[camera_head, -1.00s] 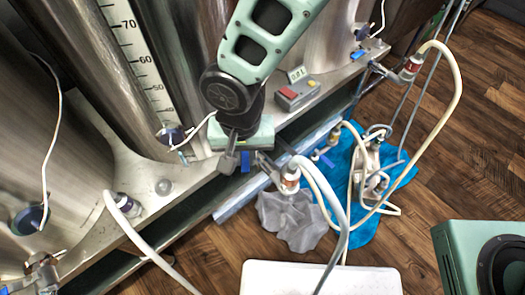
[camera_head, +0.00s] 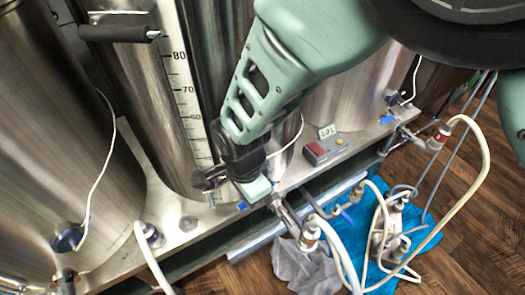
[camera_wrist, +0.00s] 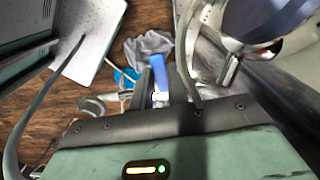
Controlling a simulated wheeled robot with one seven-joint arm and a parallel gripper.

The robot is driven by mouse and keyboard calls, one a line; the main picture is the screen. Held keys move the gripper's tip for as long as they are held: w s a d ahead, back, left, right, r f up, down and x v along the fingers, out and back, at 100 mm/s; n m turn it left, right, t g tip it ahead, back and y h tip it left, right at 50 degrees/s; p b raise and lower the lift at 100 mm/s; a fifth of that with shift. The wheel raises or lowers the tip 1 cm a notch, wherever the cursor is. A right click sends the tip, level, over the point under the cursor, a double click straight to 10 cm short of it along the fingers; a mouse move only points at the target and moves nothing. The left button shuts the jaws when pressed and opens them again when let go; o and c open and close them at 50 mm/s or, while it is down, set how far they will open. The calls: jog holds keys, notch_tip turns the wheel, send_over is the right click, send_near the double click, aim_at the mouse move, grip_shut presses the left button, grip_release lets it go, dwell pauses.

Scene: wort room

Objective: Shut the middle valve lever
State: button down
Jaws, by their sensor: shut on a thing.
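The middle valve (camera_head: 287,213) sticks out from the base of the middle steel tank, with a hose on its outer end. A bit of its blue lever (camera_head: 242,206) shows beside my gripper (camera_head: 254,189). In the wrist view the blue lever (camera_wrist: 156,68) stands between the two dark fingers of my gripper (camera_wrist: 158,92), which is shut on it. My gripper hides most of the lever in the head view, so its exact angle to the pipe is hard to tell.
A similar valve with a blue lever (camera_head: 386,119) is at the right tank. A grey cloth (camera_head: 303,268) and a blue cloth (camera_head: 420,240) with hose fittings lie on the wooden floor. A small meter (camera_head: 326,147) sits on the tank ledge. Pale hoses loop to the right.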

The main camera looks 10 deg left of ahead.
jog(key=shift+w+a+r+m, duration=0.1)
jog(key=shift+w+a+m, duration=0.15)
jog(key=shift+m, duration=0.25)
jog(key=c, duration=1.4)
grip_release()
jog(key=shift+o, duration=0.2)
jog(key=shift+p, duration=0.3)
notch_tip(320, 180, up, 17)
jog(key=p, duration=0.2)
jog(key=shift+r, duration=0.15)
